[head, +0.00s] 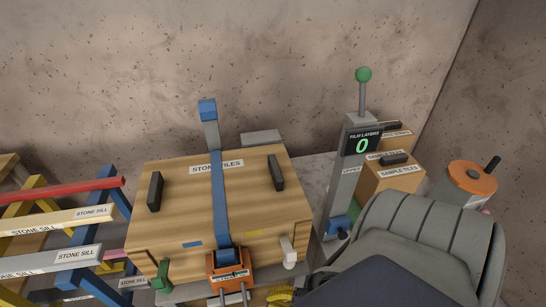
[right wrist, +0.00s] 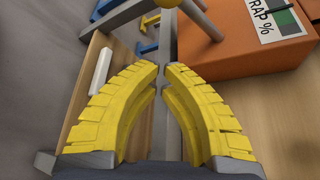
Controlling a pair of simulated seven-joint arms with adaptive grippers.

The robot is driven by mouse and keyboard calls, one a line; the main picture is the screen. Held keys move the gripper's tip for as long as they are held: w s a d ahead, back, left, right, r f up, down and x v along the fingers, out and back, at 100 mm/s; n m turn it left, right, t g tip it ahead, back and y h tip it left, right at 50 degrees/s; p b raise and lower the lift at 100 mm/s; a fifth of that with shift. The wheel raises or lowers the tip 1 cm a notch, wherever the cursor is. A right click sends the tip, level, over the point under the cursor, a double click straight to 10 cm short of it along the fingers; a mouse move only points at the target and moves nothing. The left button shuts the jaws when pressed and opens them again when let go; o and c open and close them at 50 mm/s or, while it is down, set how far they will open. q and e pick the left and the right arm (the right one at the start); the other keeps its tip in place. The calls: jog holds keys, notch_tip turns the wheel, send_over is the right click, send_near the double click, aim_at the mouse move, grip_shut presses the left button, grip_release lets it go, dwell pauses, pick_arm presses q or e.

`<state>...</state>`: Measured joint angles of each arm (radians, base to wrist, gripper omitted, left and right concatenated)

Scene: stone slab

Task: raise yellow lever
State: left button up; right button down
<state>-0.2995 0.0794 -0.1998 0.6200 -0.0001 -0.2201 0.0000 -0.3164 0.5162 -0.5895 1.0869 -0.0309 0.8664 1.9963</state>
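My right gripper (head: 280,297) shows its yellow ribbed fingers at the bottom edge of the head view, below the orange strap unit (head: 228,268). In the right wrist view the right gripper's (right wrist: 161,70) fingertips are together or almost so, with no object clearly held between them. A small yellow T-shaped piece (right wrist: 151,20) lies beyond the tips, and a similar blue piece (right wrist: 147,47) is nearer. I cannot tell which yellow part is the lever; no yellow lever is clear in the head view. My left gripper is not in view.
A wooden stone-tiles crate (head: 270,218) with a blue strap (head: 220,190) stands in the middle. A white handle (head: 288,252) and a green handle (head: 162,277) are at its front. A grey post (head: 345,180) stands right; sill racks (head: 80,215) stand left.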

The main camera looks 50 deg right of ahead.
aim_at(245, 300)
jog(key=w+a, duration=0.3)
jog(key=a, duration=0.2)
jog(key=shift+w+a+r, duration=0.15)
jog(key=shift+w+a, duration=0.1)
jog(key=shift+a, duration=0.15)
dwell(0.3)
